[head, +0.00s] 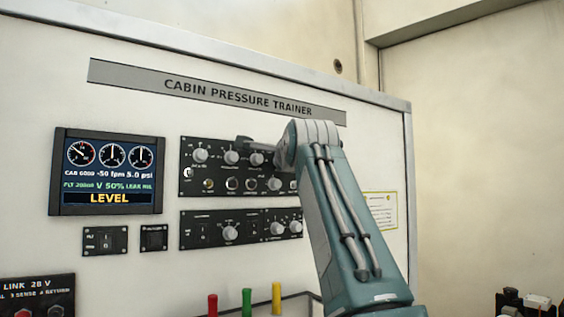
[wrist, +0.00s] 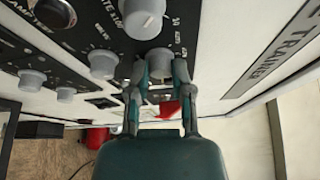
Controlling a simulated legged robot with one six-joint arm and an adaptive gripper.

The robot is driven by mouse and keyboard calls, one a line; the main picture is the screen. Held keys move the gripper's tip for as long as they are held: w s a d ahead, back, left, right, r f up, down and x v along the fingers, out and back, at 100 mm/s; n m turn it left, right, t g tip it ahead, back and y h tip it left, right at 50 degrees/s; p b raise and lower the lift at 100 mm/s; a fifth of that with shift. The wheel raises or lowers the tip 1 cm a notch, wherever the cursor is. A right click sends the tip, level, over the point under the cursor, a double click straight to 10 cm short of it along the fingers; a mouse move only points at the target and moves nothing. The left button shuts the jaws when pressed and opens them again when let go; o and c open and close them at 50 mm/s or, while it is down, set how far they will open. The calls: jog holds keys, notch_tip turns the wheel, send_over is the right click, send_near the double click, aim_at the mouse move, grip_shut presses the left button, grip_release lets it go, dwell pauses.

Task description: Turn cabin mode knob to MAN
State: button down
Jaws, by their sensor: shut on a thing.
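In the wrist view, my gripper (wrist: 159,68) has its two fingers on either side of a grey knob (wrist: 160,60) on the black panel, shut on it. The knob's label and pointer direction cannot be read, so I cannot tell which mode it is set to. In the head view, my arm comes up from the lower right to the upper black panel (head: 188,143). The arm hides the panel's right end and the held knob there. A dark part of my gripper (head: 255,143) shows left of the wrist. The display (head: 108,172) reads LEVEL.
Other grey knobs sit close by, one (wrist: 143,18) above the held knob in the wrist view and one (wrist: 103,64) to its left. A lower panel (head: 204,229) has more knobs. Red, green and yellow upright pieces (head: 247,300) stand below. A yellow-edged placard (head: 381,211) is at right.

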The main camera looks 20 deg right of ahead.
jog(key=shift+w+f, duration=0.2)
jog(key=shift+f, duration=0.1)
jog(key=c, duration=0.5)
grip_release()
jog(key=shift+s+r, duration=0.2)
jog(key=s, duration=0.3)
jog(key=s+a, duration=0.1)
jog(key=s, duration=0.3)
jog(key=s+a, duration=0.1)
jog(key=s, duration=0.3)
jog(key=shift+s+a, duration=0.15)
jog(key=shift+s, duration=0.1)
